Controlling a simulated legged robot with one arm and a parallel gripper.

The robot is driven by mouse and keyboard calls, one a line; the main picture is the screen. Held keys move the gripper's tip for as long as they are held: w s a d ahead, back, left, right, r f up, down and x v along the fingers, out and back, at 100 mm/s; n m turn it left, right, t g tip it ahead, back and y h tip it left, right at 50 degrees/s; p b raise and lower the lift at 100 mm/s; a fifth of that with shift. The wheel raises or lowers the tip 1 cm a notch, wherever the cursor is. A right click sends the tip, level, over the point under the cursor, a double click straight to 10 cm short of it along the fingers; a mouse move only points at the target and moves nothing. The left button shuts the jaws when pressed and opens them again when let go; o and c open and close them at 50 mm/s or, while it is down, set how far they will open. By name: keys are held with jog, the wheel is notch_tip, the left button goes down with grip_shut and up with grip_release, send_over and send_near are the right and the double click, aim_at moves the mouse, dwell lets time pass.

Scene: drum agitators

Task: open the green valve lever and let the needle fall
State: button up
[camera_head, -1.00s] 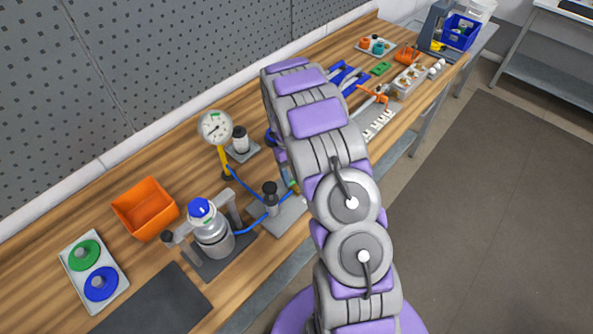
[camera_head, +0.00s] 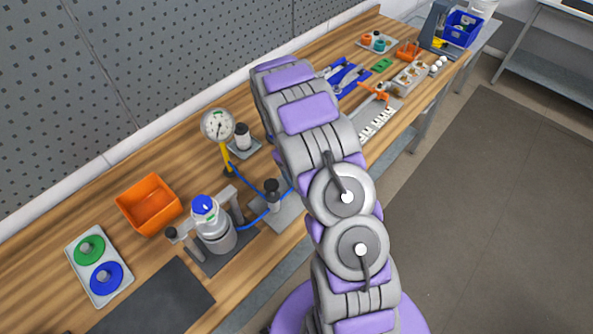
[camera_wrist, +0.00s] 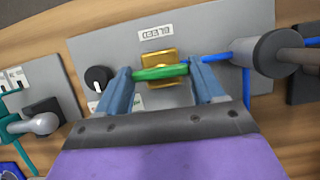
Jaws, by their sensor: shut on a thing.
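The green valve lever (camera_wrist: 160,73) lies crosswise over a brass valve body (camera_wrist: 159,57) on a grey plate in the wrist view. My gripper (camera_wrist: 161,76) is shut on the lever, one blue-grey finger at each end. In the head view my arm hides the valve, the lever and my gripper. A round white gauge (camera_head: 217,125) on a yellow stem stands on the bench at left of my arm; its dark needle is too small to read surely.
A black knob (camera_wrist: 99,78) sits left of the valve, and a grey cylinder (camera_wrist: 268,53) with blue tubing right of it. A steel bottle with a blue cap (camera_head: 213,226), an orange bin (camera_head: 149,205) and a tray of discs (camera_head: 79,258) stand on the bench.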

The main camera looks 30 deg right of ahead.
jog(key=o, duration=1)
jog(key=shift+o, duration=0.2)
jog(key=v, duration=1.7)
jog(key=shift+r+p, duration=0.2)
jog(key=shift+p, duration=0.25)
